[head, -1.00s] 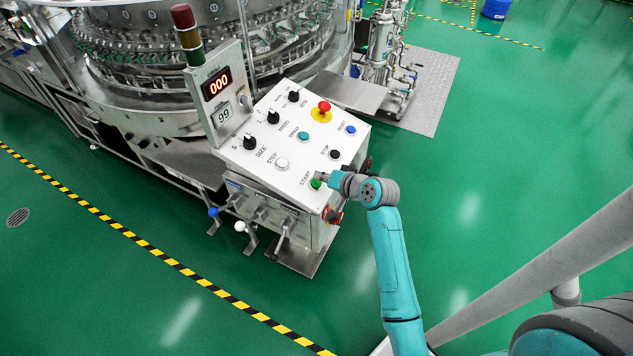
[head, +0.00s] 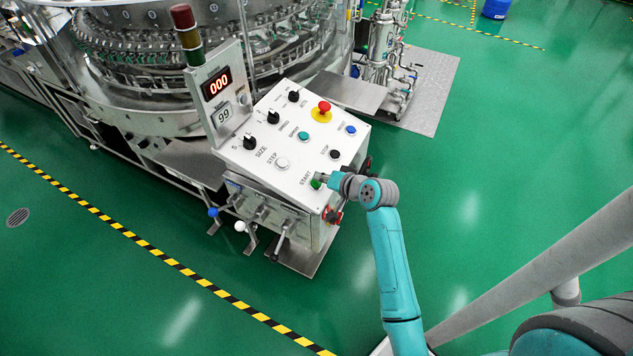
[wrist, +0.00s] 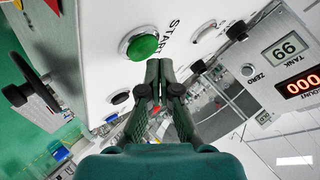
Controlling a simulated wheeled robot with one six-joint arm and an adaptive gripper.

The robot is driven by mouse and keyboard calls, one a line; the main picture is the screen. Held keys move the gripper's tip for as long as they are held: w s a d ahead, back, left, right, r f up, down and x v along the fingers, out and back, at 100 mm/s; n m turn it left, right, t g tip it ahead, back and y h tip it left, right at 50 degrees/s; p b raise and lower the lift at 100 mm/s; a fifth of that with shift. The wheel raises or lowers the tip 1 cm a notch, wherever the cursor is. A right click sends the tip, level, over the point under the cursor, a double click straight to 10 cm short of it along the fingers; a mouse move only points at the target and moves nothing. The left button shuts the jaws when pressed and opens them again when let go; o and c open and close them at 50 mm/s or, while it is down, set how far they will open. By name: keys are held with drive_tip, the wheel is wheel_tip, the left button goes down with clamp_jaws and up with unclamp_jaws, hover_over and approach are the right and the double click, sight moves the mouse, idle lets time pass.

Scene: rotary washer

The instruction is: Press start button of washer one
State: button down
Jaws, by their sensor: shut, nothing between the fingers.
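The washer's control panel (head: 270,165) is a white sloped box in front of the round steel rotary washer (head: 200,70). The green start button (head: 316,184) sits at the panel's near right corner, under the label START. In the wrist view the green button (wrist: 143,45) shows clear in its metal ring, just above and left of my fingertips. My gripper (wrist: 158,64) is shut and empty, its tips close to the panel beside the button. I cannot tell if the tips touch the panel. In the head view my gripper (head: 324,178) is small and partly hidden by my wrist.
Nearby on the panel are a black stop button (head: 335,155), a white step button (head: 282,164), a teal button (head: 304,136), a blue button (head: 351,130) and a red emergency stop (head: 324,106). The display (head: 217,83) reads 000. Green floor to the right is clear.

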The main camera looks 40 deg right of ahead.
drive_tip(key=shift+f, duration=0.25)
